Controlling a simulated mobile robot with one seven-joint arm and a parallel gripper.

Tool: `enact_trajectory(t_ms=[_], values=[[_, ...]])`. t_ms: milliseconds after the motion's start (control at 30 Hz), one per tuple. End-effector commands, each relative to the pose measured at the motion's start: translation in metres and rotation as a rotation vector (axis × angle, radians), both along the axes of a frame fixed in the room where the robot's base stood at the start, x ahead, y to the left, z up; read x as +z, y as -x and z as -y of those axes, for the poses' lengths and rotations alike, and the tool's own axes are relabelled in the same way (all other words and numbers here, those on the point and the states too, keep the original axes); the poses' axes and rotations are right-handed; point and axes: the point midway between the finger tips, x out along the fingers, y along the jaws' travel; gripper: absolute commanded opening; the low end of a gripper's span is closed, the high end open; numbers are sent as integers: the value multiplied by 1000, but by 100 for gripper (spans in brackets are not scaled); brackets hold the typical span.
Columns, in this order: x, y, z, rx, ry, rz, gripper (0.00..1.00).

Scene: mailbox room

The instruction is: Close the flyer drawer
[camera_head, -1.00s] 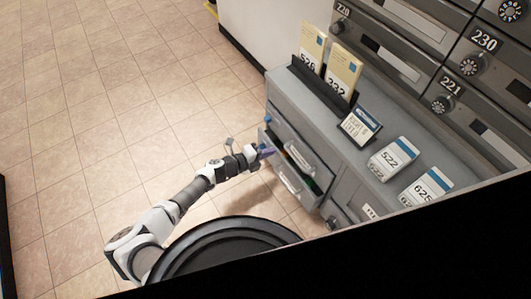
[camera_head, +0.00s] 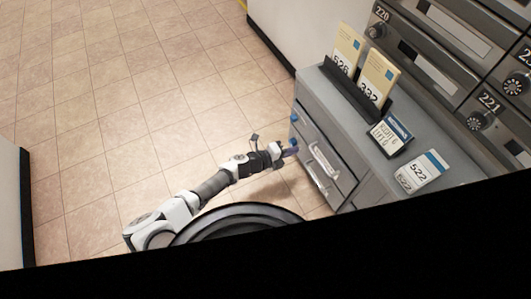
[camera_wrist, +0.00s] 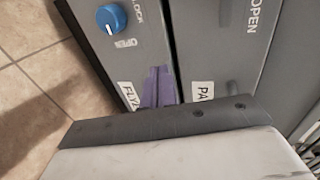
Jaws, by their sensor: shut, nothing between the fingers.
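The flyer drawer (camera_head: 320,185) is in the grey cabinet, right of centre in the head view. In the wrist view, a grey front (camera_wrist: 145,50) carries a partly hidden label starting "FLY" (camera_wrist: 130,95) and a blue knob (camera_wrist: 111,18) with OPEN and LOCK markings. My gripper (camera_head: 291,150) is shut and empty, with its purple fingertips (camera_wrist: 158,87) at this front; I cannot tell whether they touch it. A dark seam separates this front from the one labelled "PA" (camera_wrist: 203,91).
The grey cabinet top (camera_head: 318,80) holds a dark rack with number cards (camera_head: 347,50), a small sign (camera_head: 388,135) and a card stack (camera_head: 422,172). Mailboxes (camera_head: 440,50) rise behind. The tiled floor (camera_head: 130,110) to the left is clear.

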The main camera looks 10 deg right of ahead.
Motion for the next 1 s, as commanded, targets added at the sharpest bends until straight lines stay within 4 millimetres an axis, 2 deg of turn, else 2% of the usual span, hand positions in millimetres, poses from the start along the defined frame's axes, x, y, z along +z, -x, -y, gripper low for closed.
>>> enact_trajectory(t_ms=[200, 400, 600, 867, 1000], values=[[17, 16, -47, 3, -1, 1, 0], [26, 27, -79, 1, -1, 0, 0], [30, 32, -92, -1, -1, -1, 0], [31, 32, -93, -2, -1, -1, 0], [50, 32, -93, -2, -1, 0, 0]])
